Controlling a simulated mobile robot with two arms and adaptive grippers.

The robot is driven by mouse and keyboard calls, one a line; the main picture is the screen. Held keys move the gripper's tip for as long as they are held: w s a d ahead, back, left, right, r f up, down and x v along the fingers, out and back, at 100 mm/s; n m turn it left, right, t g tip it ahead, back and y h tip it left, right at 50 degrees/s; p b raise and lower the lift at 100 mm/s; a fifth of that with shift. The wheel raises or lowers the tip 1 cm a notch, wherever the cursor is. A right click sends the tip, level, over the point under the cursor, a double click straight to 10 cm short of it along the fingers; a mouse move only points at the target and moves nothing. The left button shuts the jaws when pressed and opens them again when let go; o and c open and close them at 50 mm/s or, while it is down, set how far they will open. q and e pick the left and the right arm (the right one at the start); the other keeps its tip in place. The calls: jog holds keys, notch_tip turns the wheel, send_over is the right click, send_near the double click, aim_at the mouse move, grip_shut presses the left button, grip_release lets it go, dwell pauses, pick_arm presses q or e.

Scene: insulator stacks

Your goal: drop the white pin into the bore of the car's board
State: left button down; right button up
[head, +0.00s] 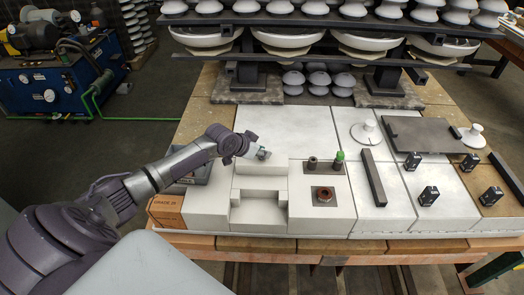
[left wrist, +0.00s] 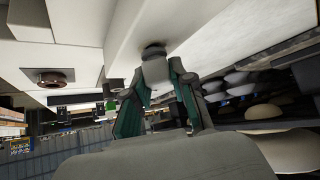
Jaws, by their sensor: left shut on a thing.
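My left gripper (head: 261,153) is over the raised white block left of the middle of the table. In the left wrist view my left gripper (left wrist: 159,72) is shut on a pale piece (left wrist: 155,70), which looks like the white pin. A dark round end shows beyond it, against a white surface; I cannot tell whether they touch. In the head view the pin is mostly hidden by the fingers. A small dark board (head: 323,203) with a reddish ring around a bore (head: 324,194) lies to the right and nearer. The ring also shows in the left wrist view (left wrist: 50,78). My right gripper is out of view.
A dark plate (head: 325,171) bears a grey post and a green-topped post (head: 339,157). The stepped white block (head: 262,207) stands left of the board. A dark bar (head: 373,177) and several small black blocks (head: 429,196) lie to the right. Insulator racks (head: 300,40) stand behind.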

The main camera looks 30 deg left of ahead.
pick_arm(q)
jog(key=shift+f, duration=0.25)
jog(key=c, duration=0.9)
grip_release()
jog(key=v, duration=1.2)
jog(key=shift+d, duration=0.1)
